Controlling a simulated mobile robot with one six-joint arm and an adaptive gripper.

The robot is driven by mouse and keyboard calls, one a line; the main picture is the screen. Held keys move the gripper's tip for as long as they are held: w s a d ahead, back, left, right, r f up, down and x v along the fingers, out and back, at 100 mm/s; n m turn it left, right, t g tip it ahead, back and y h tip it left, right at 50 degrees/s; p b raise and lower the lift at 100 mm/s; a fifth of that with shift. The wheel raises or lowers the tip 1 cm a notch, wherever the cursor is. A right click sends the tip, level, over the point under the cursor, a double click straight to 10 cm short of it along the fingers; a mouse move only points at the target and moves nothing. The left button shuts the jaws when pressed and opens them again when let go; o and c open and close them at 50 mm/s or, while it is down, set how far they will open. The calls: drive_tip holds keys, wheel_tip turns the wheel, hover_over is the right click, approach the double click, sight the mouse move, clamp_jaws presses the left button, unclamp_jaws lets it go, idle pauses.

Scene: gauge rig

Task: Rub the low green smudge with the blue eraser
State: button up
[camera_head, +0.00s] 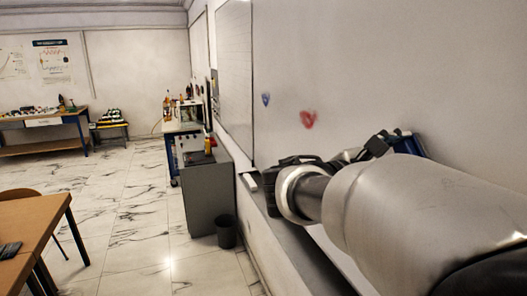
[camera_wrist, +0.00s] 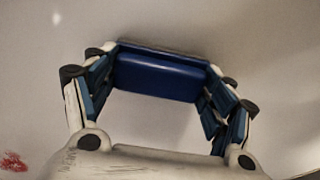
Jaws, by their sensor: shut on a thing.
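The blue eraser (camera_wrist: 160,76) lies across the jaws of my gripper (camera_wrist: 162,82) in the wrist view, with a finger at each end. My gripper is shut on it and holds it at the pale board (camera_head: 350,70). I cannot tell whether the eraser's dark far face touches the board. In the head view my gripper (camera_head: 395,140) is partly behind my own arm. No green smudge shows in either view; the board behind the eraser and arm is hidden.
A red smudge (camera_head: 308,119) and a blue smudge (camera_head: 265,99) are on the board left of my gripper. The red one also shows at the wrist view's lower left (camera_wrist: 13,162). A ledge (camera_head: 290,238) runs below the board, with a small white block (camera_head: 249,181) on it.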

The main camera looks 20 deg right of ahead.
drive_tip(key=shift+s+a, duration=0.2)
drive_tip(key=shift+a, duration=2.65)
drive_tip(key=shift+s+a, duration=0.15)
drive_tip(key=shift+a, duration=1.3)
